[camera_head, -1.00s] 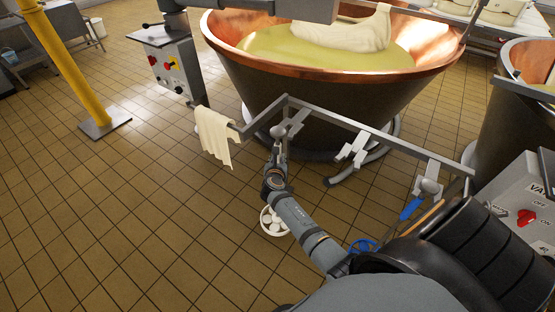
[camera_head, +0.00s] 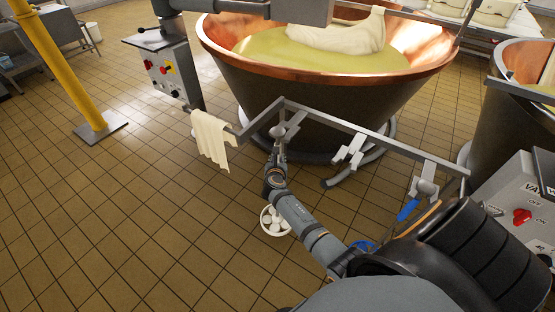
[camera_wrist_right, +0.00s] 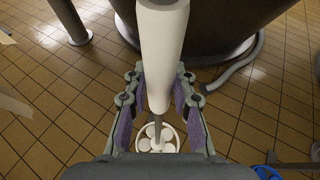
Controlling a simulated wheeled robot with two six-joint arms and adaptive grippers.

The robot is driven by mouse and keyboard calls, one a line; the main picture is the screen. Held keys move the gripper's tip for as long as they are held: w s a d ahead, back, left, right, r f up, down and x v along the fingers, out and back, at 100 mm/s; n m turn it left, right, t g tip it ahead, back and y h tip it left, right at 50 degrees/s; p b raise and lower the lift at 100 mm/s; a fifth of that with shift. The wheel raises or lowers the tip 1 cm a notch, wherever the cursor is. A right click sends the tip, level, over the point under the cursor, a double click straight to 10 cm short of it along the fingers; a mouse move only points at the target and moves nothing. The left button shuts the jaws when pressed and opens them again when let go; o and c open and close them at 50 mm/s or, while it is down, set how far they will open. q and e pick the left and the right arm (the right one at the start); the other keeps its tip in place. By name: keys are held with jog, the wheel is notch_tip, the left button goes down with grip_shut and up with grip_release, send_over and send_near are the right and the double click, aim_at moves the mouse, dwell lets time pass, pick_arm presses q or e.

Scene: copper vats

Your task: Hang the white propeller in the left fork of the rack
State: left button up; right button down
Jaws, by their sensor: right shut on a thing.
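The white propeller hangs upright from my right gripper (camera_head: 281,150). Its grey knob (camera_head: 277,131) is at the near end of the left fork (camera_head: 294,122) of the rack (camera_head: 335,124); I cannot tell whether it rests in the prongs. In the right wrist view my right gripper (camera_wrist_right: 158,103) is shut around the propeller's white handle (camera_wrist_right: 164,45). Its thin shaft runs down to the round white propeller head (camera_wrist_right: 148,145), which also shows below my arm in the head view (camera_head: 266,222). My left gripper is not in view.
The middle fork (camera_head: 348,152) is empty. A blue tool (camera_head: 408,209) hangs at the right fork (camera_head: 424,180). A cream cloth (camera_head: 211,140) hangs on the rack's left end. The copper vat (camera_head: 320,85) stands behind the rack.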

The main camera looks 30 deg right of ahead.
jog(key=shift+w+d+r, duration=0.15)
jog(key=shift+d, duration=0.05)
jog(key=shift+w+d, duration=0.2)
jog(key=shift+d, duration=0.3)
jog(key=shift+w+d, duration=0.2)
jog(key=shift+d, duration=0.3)
jog(key=shift+w+d, duration=0.1)
jog(key=shift+d, duration=0.05)
dwell(0.5)
jog(key=shift+w+d, duration=0.25)
jog(key=shift+d, duration=0.35)
jog(key=shift+w+d, duration=0.2)
jog(key=shift+d, duration=0.6)
jog(key=shift+s+d+f+p, duration=0.1)
jog(key=shift+s+f+p, duration=0.05)
jog(key=shift+f+p, duration=0.15)
dwell(1.7)
